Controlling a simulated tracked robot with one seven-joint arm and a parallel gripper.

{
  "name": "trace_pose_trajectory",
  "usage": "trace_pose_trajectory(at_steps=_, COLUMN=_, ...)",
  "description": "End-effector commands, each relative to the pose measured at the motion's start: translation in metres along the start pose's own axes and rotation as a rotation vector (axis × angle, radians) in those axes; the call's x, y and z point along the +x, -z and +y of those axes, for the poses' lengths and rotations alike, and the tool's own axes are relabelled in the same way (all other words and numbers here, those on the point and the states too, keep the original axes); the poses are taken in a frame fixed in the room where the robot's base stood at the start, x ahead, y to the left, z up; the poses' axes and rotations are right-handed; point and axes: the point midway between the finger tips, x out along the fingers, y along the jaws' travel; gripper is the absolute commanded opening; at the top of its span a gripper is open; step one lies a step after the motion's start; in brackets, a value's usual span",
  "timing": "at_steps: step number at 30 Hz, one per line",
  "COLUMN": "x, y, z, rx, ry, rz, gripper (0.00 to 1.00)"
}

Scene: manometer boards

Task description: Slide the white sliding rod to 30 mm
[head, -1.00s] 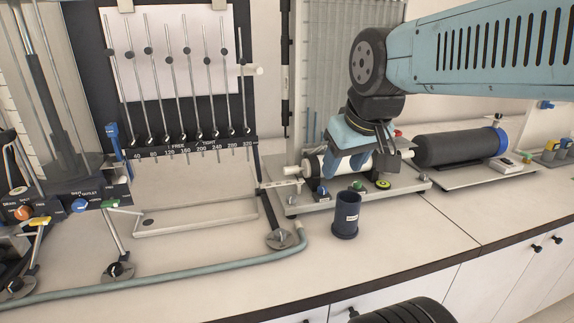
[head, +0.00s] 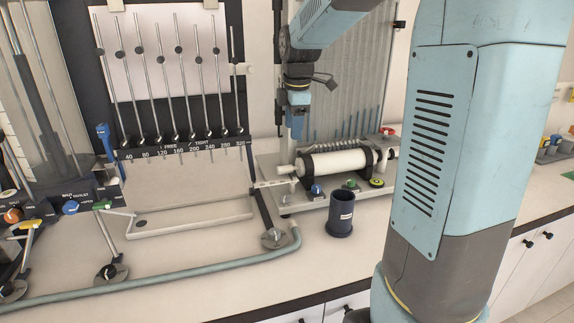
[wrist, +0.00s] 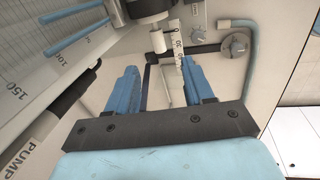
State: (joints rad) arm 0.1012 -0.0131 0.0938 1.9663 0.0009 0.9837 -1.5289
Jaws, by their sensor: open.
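The white sliding rod (head: 286,170) sticks out of the left end of a white cylinder (head: 336,163) on a bench-mounted plate. In the wrist view the rod's pale end (wrist: 158,41) shows beside a small white scale (wrist: 179,42) with dark marks, seen at an angle; I cannot read the rod's position. My gripper (head: 297,130) points down above and just behind the rod's end. In the wrist view its two blue fingers (wrist: 160,68) are apart, with nothing between the tips; the rod and scale lie beyond them.
A dark cup (head: 341,218) stands in front of the plate. Knobs (head: 316,190) line the plate's front edge. A manometer board (head: 182,80) and a grey hose (head: 190,271) are to the left. My arm hides the bench at right.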

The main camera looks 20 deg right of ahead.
Motion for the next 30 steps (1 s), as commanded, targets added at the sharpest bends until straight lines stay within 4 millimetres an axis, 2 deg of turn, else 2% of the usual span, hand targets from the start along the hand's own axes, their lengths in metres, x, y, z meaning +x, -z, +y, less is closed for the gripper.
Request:
trace_pose_trajectory(at_steps=3, x=0.006, y=0.000, z=0.007, rx=-0.042, ry=0.008, rz=0.002, gripper=0.52)
trace_pose_trajectory(at_steps=8, x=0.018, y=0.000, z=0.009, rx=-0.054, ry=0.010, rz=0.002, gripper=0.52)
trace_pose_trajectory(at_steps=24, x=0.108, y=0.001, z=0.007, rx=-0.051, ry=0.012, rz=0.003, gripper=0.52)
trace_pose_trajectory(at_steps=30, x=0.133, y=0.000, z=0.007, rx=-0.051, ry=0.010, rz=0.002, gripper=0.52)
